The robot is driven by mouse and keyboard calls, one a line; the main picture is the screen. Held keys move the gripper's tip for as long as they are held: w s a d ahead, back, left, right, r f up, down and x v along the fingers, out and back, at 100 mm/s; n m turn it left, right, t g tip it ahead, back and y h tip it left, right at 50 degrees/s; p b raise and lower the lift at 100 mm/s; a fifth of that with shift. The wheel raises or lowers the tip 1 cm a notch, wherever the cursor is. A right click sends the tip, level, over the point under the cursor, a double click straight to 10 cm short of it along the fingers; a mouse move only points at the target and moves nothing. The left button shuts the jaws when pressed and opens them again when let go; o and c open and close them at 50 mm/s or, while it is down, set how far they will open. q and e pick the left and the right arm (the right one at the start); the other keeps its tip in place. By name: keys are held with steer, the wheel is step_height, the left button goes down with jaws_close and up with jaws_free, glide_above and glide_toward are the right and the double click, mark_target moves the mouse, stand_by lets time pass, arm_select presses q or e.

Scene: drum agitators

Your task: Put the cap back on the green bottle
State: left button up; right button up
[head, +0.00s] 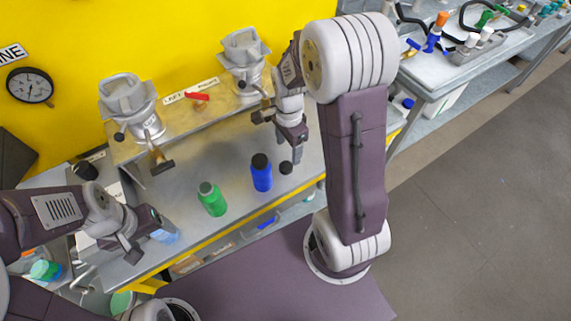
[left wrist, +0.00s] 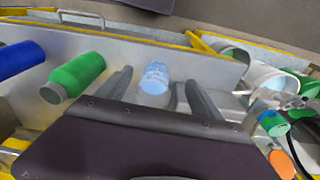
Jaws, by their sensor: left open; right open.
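The green bottle (head: 212,200) stands upright on the metal bench with a pale, seemingly uncapped top. It also shows in the left wrist view (left wrist: 78,75), left of my left gripper's fingers. A small black cap (head: 286,168) lies on the bench right of the blue bottle. My right gripper (head: 297,157) is open, just above and beside the cap; whether it touches is unclear. My left gripper (head: 144,240) is open near the bench's front edge, left of and apart from the green bottle. In the left wrist view its fingers (left wrist: 158,85) flank a pale blue-and-white container (left wrist: 155,76), not visibly gripped.
A blue bottle (head: 261,174) with a black top stands between the green bottle and the cap. A raised shelf (head: 187,121) with two metal drum clamps (head: 128,97) (head: 244,50) stands behind. The bench between the green bottle and shelf is clear.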

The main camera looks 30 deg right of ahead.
mark_target(286, 166)
step_height(286, 166, down, 4)
steer(key=shift+w+b, duration=0.15)
steer(key=shift+b, duration=0.15)
steer(key=f, duration=0.5)
steer(key=shift+a+f+b, duration=0.1)
steer(key=shift+a+b, duration=0.1)
steer(key=shift+b, duration=0.15)
